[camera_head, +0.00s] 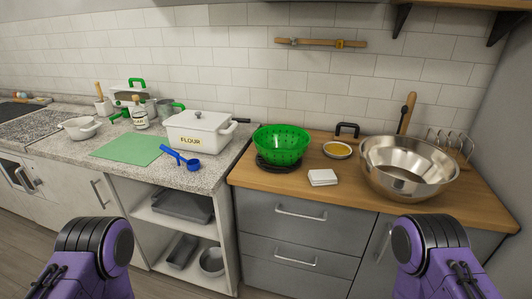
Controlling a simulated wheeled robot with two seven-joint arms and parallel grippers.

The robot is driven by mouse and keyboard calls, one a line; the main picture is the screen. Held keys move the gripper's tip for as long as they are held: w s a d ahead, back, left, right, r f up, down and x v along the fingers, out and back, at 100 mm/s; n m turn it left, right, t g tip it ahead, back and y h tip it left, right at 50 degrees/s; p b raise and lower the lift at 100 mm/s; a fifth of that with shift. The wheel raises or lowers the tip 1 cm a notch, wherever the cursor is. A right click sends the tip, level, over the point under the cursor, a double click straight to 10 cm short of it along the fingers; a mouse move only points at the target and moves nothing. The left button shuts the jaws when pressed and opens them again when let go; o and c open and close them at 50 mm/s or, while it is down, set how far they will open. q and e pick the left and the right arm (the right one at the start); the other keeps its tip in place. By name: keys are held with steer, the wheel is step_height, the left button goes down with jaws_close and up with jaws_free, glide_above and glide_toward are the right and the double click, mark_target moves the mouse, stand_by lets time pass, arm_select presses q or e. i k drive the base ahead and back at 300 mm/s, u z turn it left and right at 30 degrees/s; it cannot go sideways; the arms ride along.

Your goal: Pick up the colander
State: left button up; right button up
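The green colander (281,147), a round bowl with small holes, sits upright on a black round stand (266,167) on the wooden counter, near its left end. Its rim is level and it looks empty, though its bottom inside is hard to see. Only purple and black parts of my two arms show at the lower left and lower right. Neither gripper is in the picture, and nothing of mine touches the colander.
On the wooden counter (440,203), right of the colander, are a white block (323,178), a small bowl of yellow contents (337,150) and a large metal bowl (405,186).

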mark_target(280, 145)
steer(key=u, duration=0.75)
steer(key=i, duration=0.7)
steer(key=z, duration=1.3)
